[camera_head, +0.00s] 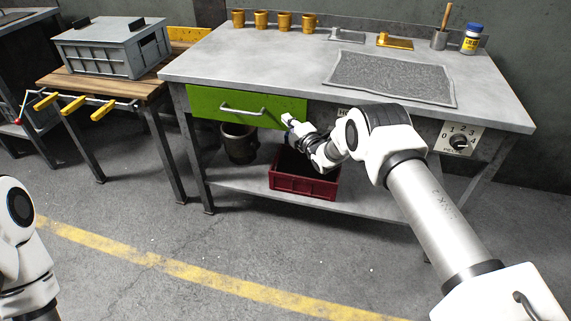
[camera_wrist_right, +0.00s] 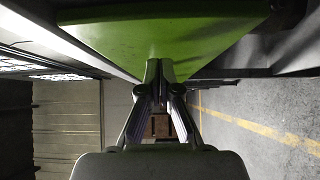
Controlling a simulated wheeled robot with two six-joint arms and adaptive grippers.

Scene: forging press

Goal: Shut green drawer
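The green drawer (camera_head: 215,103) is under the left part of the workbench top, with a light bar handle (camera_head: 242,109) on its front. Its front sits close below the bench edge; I cannot tell whether a small gap is left. My right gripper (camera_head: 287,120) is at the lower right end of the drawer front, right of the handle. In the right wrist view the gripper's fingertips (camera_wrist_right: 158,68) are together, empty, and at the green panel (camera_wrist_right: 190,35), seemingly touching it. Only part of my left arm shows at the left edge; its gripper is out of view.
A red crate (camera_head: 303,186) and a dark bucket (camera_head: 239,143) stand on the lower shelf (camera_head: 225,175). The bench top (camera_head: 250,63) holds several orange cups, a grey mat (camera_head: 390,78) and a bottle (camera_head: 471,39). A dial panel (camera_head: 458,139) is at the right. A side table (camera_head: 150,86) stands left.

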